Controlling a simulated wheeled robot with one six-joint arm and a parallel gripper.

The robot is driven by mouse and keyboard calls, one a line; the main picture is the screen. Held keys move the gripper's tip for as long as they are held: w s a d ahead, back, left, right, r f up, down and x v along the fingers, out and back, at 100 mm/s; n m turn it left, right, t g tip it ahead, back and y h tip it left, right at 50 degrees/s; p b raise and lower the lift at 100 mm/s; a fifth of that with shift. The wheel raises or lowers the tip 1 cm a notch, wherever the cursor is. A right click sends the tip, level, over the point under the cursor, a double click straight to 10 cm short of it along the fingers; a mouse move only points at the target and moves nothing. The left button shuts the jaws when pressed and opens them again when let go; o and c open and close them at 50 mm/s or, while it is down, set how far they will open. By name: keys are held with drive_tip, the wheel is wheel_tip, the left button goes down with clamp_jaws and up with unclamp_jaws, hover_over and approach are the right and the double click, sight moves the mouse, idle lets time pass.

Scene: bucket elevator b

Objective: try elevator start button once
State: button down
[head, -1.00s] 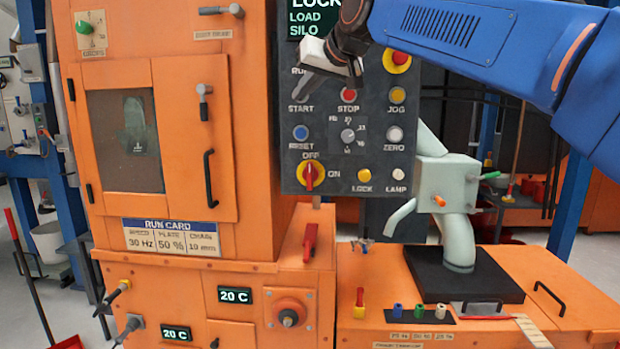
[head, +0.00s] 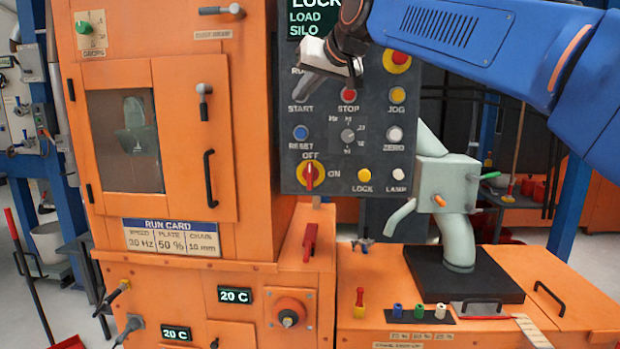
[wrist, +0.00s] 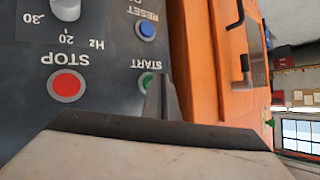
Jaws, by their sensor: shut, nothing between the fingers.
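The dark control panel (head: 330,165) stands upright on the orange machine. My gripper (head: 300,97) is shut and empty, its tip over the start button's place above the START label. In the head view the gripper hides that button. In the wrist view the green start button (wrist: 146,80) shows partly beside the finger tip (wrist: 157,80), which overlaps it; I cannot tell whether they touch. The red stop button (head: 348,96) is just right of the gripper. The small display (head: 310,20) at the panel top reads LOCK, LOAD SILO.
Close to the tip are the blue reset button (head: 301,133), a dial (head: 347,135) and a yellow jog button (head: 397,95). A red switch (head: 309,176) sits lower, beside a yellow lock button (head: 364,175). The orange cabinet door (head: 222,150) stands left.

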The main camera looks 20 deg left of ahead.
drive_tip(key=shift+w, duration=0.3)
drive_tip(key=shift+s, duration=0.45)
idle(0.3)
drive_tip(key=s+d, duration=0.1)
drive_tip(key=s, duration=0.5)
drive_tip(key=shift+d, duration=0.25)
drive_tip(key=shift+w, duration=0.1)
idle(0.7)
